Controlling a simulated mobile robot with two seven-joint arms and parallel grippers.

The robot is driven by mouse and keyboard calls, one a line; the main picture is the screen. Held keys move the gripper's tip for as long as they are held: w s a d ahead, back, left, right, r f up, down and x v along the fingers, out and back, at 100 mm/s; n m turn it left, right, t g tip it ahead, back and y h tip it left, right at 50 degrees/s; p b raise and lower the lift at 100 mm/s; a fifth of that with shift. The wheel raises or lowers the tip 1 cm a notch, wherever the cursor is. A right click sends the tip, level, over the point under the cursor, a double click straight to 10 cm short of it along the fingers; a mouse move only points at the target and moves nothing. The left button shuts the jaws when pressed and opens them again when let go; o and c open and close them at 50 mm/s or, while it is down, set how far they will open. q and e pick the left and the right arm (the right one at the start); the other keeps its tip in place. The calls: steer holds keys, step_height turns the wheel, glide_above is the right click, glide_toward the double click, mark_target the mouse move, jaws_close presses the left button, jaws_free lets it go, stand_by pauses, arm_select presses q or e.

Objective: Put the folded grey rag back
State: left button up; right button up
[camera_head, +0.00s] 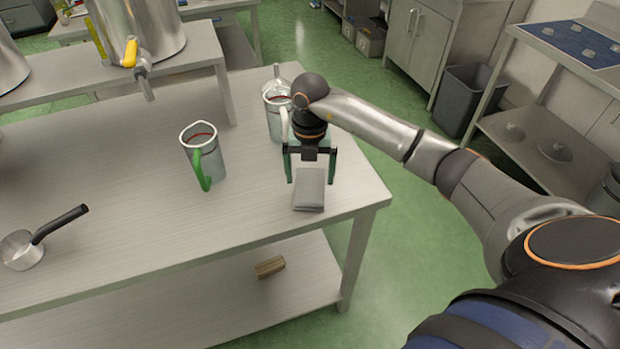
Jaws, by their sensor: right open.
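The folded grey rag (309,197) lies flat on the steel table (130,235), near its front right corner. My right gripper (310,178) is open and points down at the rag's far end. Its two green fingers stand at either side of that end. I cannot tell whether the fingertips touch the table or hover just above it. Nothing shows between the fingers clear of the rag. My left gripper is out of view.
A clear jug with a green handle (203,160) stands left of the rag. A second jug (276,118) stands close behind my right gripper. A wooden block (270,267) lies on the lower shelf. The table middle is clear.

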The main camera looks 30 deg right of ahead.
mark_target(309, 184)
step_height(309, 184, up, 10)
steer(key=shift+r+b, duration=0.2)
steer(key=shift+b, duration=0.1)
steer(key=shift+a+f, duration=0.1)
stand_by(2.0)
